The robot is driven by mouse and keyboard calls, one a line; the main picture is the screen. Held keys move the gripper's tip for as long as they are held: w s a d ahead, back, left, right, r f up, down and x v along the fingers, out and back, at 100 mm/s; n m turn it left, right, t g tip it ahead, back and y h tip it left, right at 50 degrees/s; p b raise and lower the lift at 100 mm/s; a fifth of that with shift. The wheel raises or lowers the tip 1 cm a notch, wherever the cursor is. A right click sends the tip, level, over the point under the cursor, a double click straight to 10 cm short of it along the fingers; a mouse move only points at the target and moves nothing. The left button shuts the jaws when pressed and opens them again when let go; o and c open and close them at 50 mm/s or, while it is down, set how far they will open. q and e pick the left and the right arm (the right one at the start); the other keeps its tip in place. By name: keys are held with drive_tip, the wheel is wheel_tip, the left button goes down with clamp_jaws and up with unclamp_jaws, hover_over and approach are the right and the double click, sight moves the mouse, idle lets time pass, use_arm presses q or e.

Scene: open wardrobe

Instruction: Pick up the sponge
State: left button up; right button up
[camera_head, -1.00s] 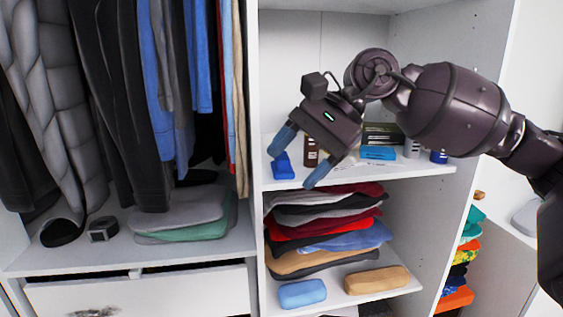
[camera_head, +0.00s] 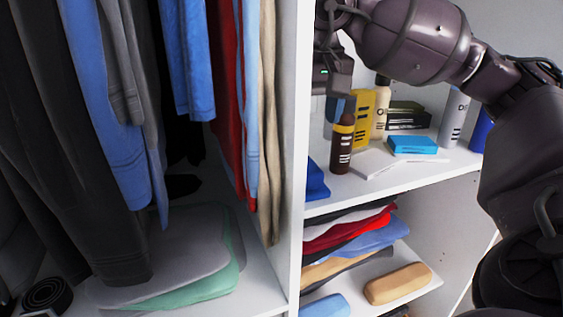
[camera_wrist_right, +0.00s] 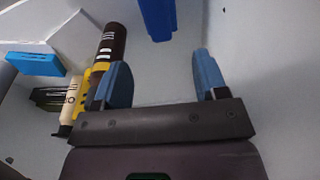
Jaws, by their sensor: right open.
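A dark blue block (camera_head: 316,182), which looks like the sponge, lies at the left end of the white shelf, partly hidden by the wardrobe's upright panel. In the right wrist view a blue block (camera_wrist_right: 157,18) shows at the top edge, ahead of the fingers and apart from them. My right gripper (camera_wrist_right: 163,72) is open with nothing between its blue fingers. My left gripper is not in view.
A brown bottle (camera_head: 342,145), a yellow container (camera_head: 363,115) and a cream bottle (camera_head: 380,108) stand close to the right gripper. A light blue box (camera_head: 413,145) lies farther right. The upright panel (camera_head: 294,130) bounds the shelf at left. Folded clothes (camera_head: 350,240) lie below.

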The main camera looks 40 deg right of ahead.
hover_over(309, 163)
drive_tip(key=f, duration=0.4)
drive_tip(key=shift+s+a+f, duration=0.2)
drive_tip(key=shift+f, duration=0.2)
drive_tip(key=shift+w+f, duration=0.1)
drive_tip(key=shift+f, duration=0.65)
wheel_tip(309, 163, down, 3)
drive_tip(key=shift+d+f+p, duration=0.15)
drive_tip(key=shift+p, duration=0.35)
drive_tip(key=shift+w+f, duration=0.2)
drive_tip(key=shift+f, duration=0.3)
drive_tip(key=c, duration=1)
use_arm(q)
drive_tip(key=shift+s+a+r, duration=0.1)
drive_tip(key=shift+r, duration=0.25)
use_arm(e)
drive_tip(key=shift+r, duration=0.15)
